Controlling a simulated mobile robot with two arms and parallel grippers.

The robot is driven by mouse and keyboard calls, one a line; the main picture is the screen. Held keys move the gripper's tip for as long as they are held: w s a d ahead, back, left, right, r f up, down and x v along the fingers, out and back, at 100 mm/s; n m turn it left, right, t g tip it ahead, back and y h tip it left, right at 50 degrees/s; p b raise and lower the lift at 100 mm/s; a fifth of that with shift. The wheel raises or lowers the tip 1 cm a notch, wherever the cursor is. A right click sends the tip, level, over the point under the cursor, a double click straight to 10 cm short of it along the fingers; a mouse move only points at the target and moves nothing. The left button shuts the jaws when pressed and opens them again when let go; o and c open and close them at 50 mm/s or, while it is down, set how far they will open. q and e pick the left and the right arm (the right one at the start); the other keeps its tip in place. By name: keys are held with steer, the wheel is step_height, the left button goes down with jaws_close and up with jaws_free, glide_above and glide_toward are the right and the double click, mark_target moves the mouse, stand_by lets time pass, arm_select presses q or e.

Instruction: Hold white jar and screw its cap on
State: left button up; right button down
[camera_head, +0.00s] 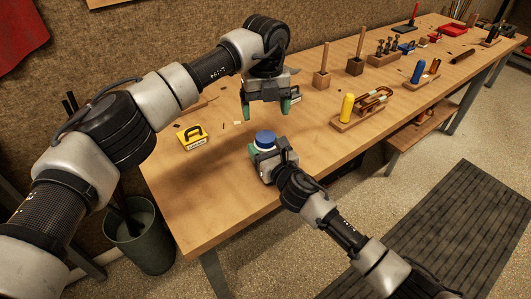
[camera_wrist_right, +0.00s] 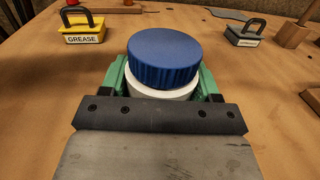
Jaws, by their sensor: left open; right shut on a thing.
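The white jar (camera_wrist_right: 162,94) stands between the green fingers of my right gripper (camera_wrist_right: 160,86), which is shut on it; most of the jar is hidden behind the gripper. The blue ribbed cap (camera_wrist_right: 164,58) sits on top of the jar, with a white band showing below it. I cannot tell how tightly it is seated. In the head view the cap (camera_head: 265,139) shows near the table's front edge, above my right gripper (camera_head: 264,158). My left gripper (camera_head: 267,109) is open and empty, pointing down, above and behind the cap and apart from it.
A yellow grease block with a black handle (camera_head: 193,137) stands left of the jar on the wooden table (camera_head: 210,200). A grey handled block (camera_wrist_right: 245,33) stands behind it to the right. A wooden rack with a yellow-handled tool (camera_head: 347,107) is farther right. Table around the jar is clear.

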mark_target(265, 136)
arm_select(q)
steer(key=shift+f, duration=0.15)
steer(key=shift+f, duration=3.9)
steer(key=shift+c, duration=0.4)
steer(key=c, duration=0.9)
steer(key=o, duration=1.1)
steer(key=shift+c, duration=0.2)
steer(key=shift+r, duration=2.3)
steer(key=shift+c, duration=0.4)
